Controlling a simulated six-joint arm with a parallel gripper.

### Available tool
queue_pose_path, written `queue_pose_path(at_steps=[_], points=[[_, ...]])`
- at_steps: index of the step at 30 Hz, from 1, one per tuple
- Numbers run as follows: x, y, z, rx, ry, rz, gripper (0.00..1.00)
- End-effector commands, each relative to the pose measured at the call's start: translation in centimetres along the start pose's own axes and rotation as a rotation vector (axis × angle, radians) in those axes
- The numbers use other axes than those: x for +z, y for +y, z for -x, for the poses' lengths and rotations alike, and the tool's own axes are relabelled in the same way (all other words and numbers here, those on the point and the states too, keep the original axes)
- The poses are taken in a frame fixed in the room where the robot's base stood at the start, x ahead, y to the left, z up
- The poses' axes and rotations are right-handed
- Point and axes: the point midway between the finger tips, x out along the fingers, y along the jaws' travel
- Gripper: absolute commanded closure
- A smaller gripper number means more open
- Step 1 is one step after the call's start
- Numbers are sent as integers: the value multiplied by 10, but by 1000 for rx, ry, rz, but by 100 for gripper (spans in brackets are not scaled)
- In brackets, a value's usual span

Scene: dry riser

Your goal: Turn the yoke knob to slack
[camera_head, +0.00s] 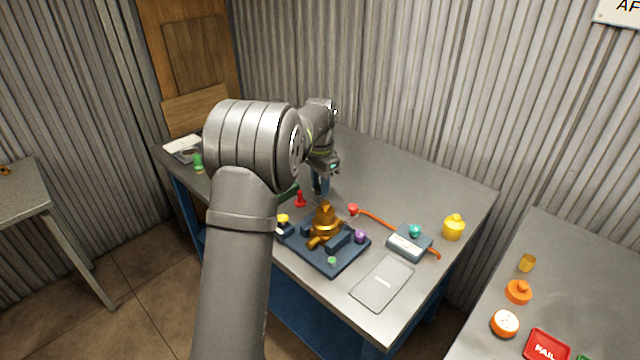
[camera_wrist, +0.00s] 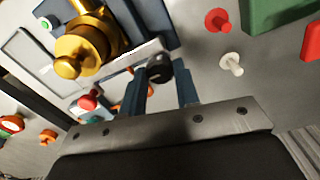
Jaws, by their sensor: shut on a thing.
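A brass valve body (camera_head: 325,224) stands on a dark blue base (camera_head: 345,259) on the grey bench. The brass part (camera_wrist: 88,45) also shows in the wrist view, with the base (camera_wrist: 152,22) beside it. My gripper (camera_head: 320,190) points down just behind the brass body. In the wrist view its two fingers (camera_wrist: 166,86) are closed about a black round knob (camera_wrist: 160,66). This knob appears to be the yoke knob; its markings and setting cannot be read. The head view does not show the knob clearly.
Around the base are a red peg (camera_head: 300,199), an orange hose (camera_head: 378,219), a grey-blue box (camera_head: 410,243) with a teal knob, a yellow weight (camera_head: 454,227) and a flat grey plate (camera_head: 383,283). The bench's right rear is clear. A second bench (camera_head: 590,262) stands at right.

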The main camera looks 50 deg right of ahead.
Motion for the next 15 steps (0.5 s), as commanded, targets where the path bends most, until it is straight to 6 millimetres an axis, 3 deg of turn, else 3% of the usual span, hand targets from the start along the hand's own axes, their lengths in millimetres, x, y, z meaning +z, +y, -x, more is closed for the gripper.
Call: queue_pose_path(at_steps=[15], points=[[0, 0, 0, 0, 1, 471, 94]])
